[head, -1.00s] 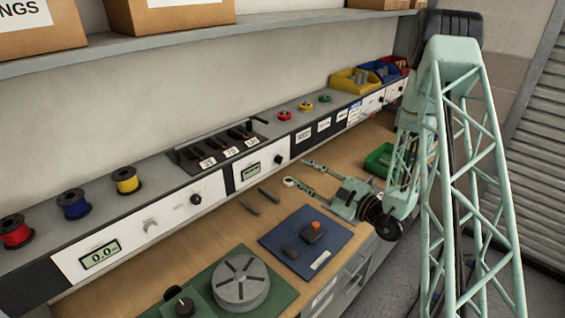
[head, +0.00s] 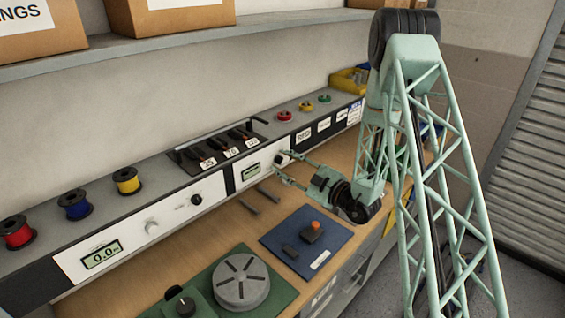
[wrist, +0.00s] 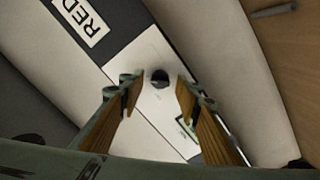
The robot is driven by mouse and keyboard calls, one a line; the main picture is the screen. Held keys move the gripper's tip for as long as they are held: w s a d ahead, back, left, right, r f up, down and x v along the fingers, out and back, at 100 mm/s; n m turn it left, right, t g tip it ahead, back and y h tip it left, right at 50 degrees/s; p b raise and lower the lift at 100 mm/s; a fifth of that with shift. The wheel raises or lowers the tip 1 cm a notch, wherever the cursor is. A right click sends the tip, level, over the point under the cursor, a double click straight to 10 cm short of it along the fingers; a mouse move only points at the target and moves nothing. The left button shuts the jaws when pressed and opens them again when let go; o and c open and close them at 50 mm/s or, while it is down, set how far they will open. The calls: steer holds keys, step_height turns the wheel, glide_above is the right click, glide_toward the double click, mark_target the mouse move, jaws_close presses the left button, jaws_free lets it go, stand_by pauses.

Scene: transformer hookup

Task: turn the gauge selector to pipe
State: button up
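A small black knob (wrist: 160,77), which looks like the gauge selector, sits on a white panel face beside a small display (wrist: 186,127). The wrist view shows it between the two fingers. My gripper (head: 281,164) is open, its fingertips close to the panel at the knob's right end. I cannot tell whether the fingers touch the knob. The knob's pointer direction and any position markings are too small to read. In the head view the display (head: 251,171) lies just left of the fingertips.
Another black knob (head: 196,200) and a 0.0 display (head: 102,254) are on the panel further left. Two dark bars (head: 249,206) lie on the bench below. A blue mat (head: 284,255) and a grey slotted disc (head: 241,282) are nearer.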

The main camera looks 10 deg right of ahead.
steer(key=shift+w+a, duration=0.15)
steer(key=shift+w, duration=0.1)
steer(key=shift+c, duration=0.7)
steer(key=c, duration=0.7)
